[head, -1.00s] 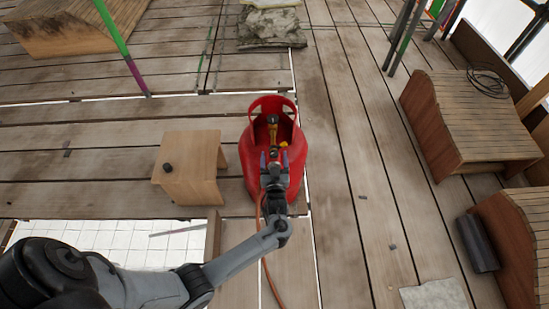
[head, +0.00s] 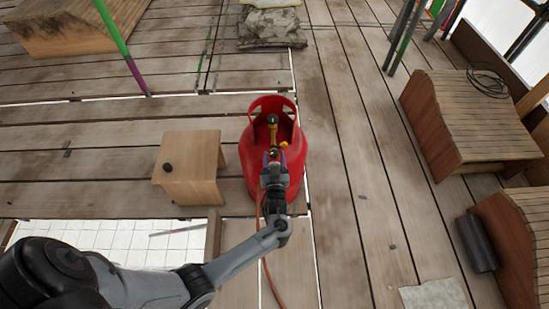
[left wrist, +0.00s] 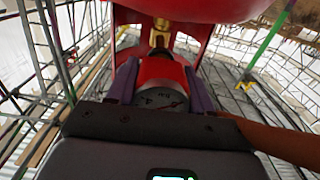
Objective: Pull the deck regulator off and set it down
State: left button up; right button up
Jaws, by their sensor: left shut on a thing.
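The red gas cylinder (head: 233,168) stands on the plank deck in the middle of the head view, with its open red collar on top. My left gripper (head: 275,158) is at the near side of its top. In the left wrist view, its purple fingers (left wrist: 160,90) are shut on both sides of the red regulator (left wrist: 158,72), whose round gauge (left wrist: 160,100) faces the camera. A brass fitting (left wrist: 160,32) is in line with the regulator, under the red collar; they appear joined. An orange hose (head: 270,278) trails down toward the near edge. My right gripper is not in view.
A small wooden stool (head: 197,150) with a black knob-like thing (head: 168,167) on it stands left of the cylinder. White-tiled opening (head: 130,240) lies at near left. Wooden boxes (head: 465,115) stand at right. Deck between cylinder and boxes is mostly clear.

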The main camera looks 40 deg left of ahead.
pick_arm(q)
jog(key=shift+s+d+r, duration=0.1)
jog(key=shift+s+d, duration=0.05)
jog(key=shift+d, duration=0.05)
jog(key=shift+s+d+p, duration=0.4)
jog(key=shift+s+d, duration=0.1)
jog(key=shift+s, duration=0.05)
jog(key=shift+s+d+p, duration=0.3)
jog(key=shift+s+d, duration=0.05)
jog(key=shift+p+v, duration=0.5)
jog(key=shift+v, duration=1)
